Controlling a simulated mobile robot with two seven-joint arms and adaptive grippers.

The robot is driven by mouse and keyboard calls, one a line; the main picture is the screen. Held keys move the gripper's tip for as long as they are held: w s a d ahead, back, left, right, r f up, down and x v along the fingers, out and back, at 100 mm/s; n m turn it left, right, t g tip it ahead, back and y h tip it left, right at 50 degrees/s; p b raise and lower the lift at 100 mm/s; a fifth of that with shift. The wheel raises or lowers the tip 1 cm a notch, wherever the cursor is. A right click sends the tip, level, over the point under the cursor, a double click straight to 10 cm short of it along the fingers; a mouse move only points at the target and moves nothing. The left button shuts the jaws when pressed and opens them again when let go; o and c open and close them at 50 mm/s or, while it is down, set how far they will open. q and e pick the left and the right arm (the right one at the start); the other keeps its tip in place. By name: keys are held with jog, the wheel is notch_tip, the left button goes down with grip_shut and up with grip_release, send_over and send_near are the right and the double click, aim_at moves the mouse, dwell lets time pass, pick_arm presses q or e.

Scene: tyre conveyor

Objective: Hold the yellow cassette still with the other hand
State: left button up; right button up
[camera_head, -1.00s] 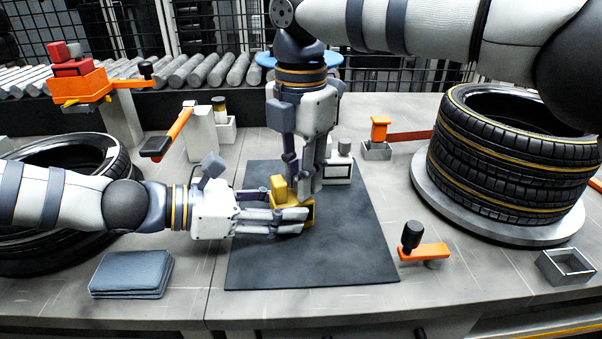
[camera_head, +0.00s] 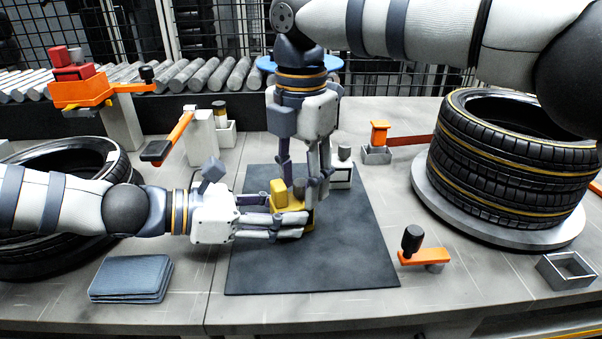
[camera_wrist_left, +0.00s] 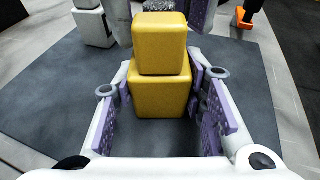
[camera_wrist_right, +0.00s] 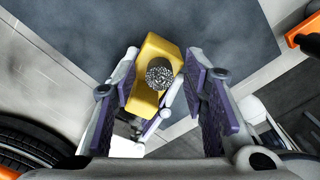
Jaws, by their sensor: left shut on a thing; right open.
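The yellow cassette (camera_head: 279,192) stands on the dark mat (camera_head: 330,262), a stepped block with a narrower upper part. My left gripper (camera_head: 290,222) reaches in from the left and is shut on its lower part. In the left wrist view the cassette (camera_wrist_left: 160,92) sits between the two purple pads. My right gripper (camera_head: 307,190) points down from above, open, its fingers close over the cassette. In the right wrist view the cassette (camera_wrist_right: 146,72) and a speckled round knob (camera_wrist_right: 159,73) lie between and beyond the fingers; whether these touch it I cannot tell.
A small white block with a grey knob (camera_head: 341,172) stands just behind the right gripper. Stacked tyres (camera_head: 505,170) are at right, another tyre (camera_head: 60,165) at left under my arm. A grey pad stack (camera_head: 131,278) and an orange handle (camera_head: 424,254) flank the mat. The front mat is clear.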

aim_at(300, 182)
notch_tip(300, 182, up, 12)
dwell(0.3)
notch_tip(300, 182, down, 12)
jog(key=n, duration=2.4)
